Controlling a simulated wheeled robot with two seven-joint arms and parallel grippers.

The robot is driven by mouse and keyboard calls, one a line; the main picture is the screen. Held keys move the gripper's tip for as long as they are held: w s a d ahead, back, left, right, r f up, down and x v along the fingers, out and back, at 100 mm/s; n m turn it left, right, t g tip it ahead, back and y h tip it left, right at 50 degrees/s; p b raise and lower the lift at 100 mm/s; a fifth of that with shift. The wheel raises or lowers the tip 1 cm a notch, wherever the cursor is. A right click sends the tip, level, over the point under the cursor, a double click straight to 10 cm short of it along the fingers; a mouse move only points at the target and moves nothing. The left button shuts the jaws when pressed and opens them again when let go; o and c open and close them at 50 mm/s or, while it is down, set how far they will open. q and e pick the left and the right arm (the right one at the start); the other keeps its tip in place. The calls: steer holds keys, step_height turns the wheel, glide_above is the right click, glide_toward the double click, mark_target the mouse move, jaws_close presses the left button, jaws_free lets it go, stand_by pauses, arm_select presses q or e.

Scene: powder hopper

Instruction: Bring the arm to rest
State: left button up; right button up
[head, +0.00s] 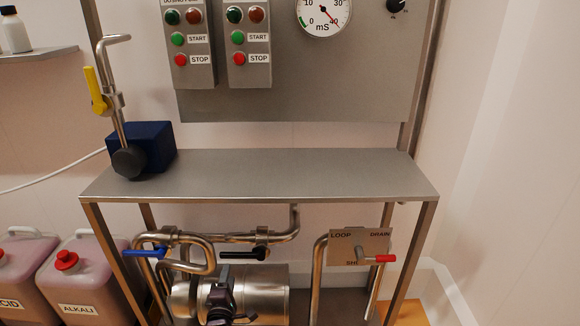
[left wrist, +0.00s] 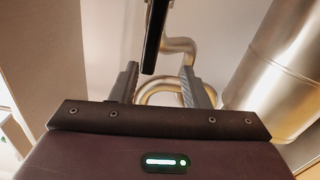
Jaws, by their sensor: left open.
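My left gripper (head: 223,276) is low in the head view, in front of the steel cylinder under the shelf. It is open, and nothing shows between its jaws there. In the left wrist view its two fingers (left wrist: 160,84) stand apart. A black valve handle (left wrist: 155,35) reaches down toward the gap between them, and I cannot tell how far off it is. In the head view this black handle (head: 243,255) lies level just above my gripper. My right gripper is not in view.
The steel shelf (head: 270,175) is above my left gripper. Steel pipes, a blue handle (head: 146,253) and a red-tipped lever (head: 380,259) stand close by. The steel cylinder (head: 270,292) is right behind. Two canisters (head: 85,270) stand at left.

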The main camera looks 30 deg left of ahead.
arm_select(q)
steer(key=shift+d, duration=0.1)
steer(key=s+d+f+m+g+h+p, duration=0.3)
steer(key=s+d+f+m+h, duration=0.1)
steer(key=d+f+m, duration=0.5)
steer(key=s+d+f+m+g+h+p, duration=0.35)
steer(key=s+d+f+m, duration=0.2)
steer(key=d+f, duration=0.4)
steer(key=s+d+f+m+g+p, duration=0.1)
steer(key=s+m, duration=0.3)
steer(key=s, duration=0.6)
steer(key=s+d+f+m+g+h+p, duration=0.1)
steer(key=s+d+f+m+g+p, duration=0.1)
steer(key=s, duration=0.8)
steer(key=s+d+f+m+g+p, duration=0.1)
steer(key=s+d+f+m+g, duration=0.2)
steer(key=s+m, duration=0.4)
steer(key=s+f+g, duration=0.1)
steer(key=s+g, duration=0.1)
steer(key=shift+s+d+m+h, duration=0.15)
steer(key=shift+s+m+h, duration=0.2)
steer(key=shift+s, duration=0.05)
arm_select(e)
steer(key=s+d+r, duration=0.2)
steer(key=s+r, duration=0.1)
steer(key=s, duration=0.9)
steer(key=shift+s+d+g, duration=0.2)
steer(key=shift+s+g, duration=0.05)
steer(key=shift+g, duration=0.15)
